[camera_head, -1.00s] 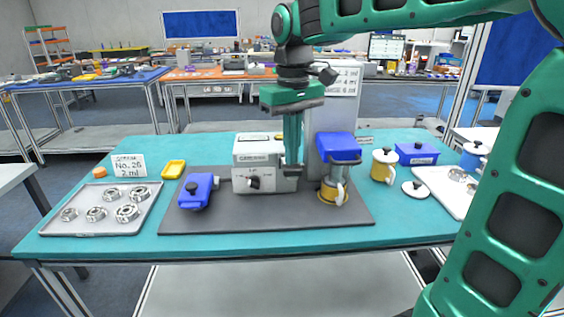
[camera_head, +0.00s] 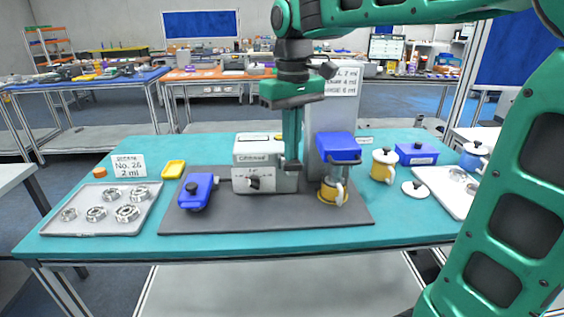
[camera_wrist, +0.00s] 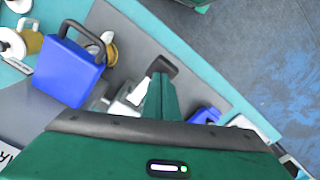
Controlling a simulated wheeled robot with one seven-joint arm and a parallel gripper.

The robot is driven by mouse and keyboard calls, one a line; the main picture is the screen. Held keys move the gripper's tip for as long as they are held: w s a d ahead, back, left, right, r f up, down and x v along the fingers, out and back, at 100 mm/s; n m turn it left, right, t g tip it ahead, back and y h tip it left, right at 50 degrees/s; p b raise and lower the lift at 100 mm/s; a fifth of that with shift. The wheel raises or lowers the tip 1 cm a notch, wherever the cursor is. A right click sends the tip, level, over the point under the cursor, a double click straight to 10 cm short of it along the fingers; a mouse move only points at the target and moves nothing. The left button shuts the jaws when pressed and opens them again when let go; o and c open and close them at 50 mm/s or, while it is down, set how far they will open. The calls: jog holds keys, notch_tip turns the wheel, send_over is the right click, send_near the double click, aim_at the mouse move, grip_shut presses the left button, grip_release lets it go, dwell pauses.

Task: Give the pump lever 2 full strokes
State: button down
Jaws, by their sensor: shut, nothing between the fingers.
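A blue block with a black handle (camera_head: 336,146) stands right of the pump, above a yellow mug (camera_head: 328,196).
A blue device (camera_head: 197,190) lies left on the mat (camera_head: 250,222). A tray (camera_head: 85,222) of metal rings stands far left, near a yellow dish (camera_head: 173,169). Another yellow mug (camera_head: 383,165), its loose lid and a blue box (camera_head: 415,153) stand right. A grey panel rises behind the pump.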

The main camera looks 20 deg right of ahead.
aim_at(291, 170)
jog(key=shift+f, duration=3.2)
jog(key=shift+r, duration=3.75)
jog(key=shift+r, duration=0.1)
jog(key=shift+r, duration=1.9)
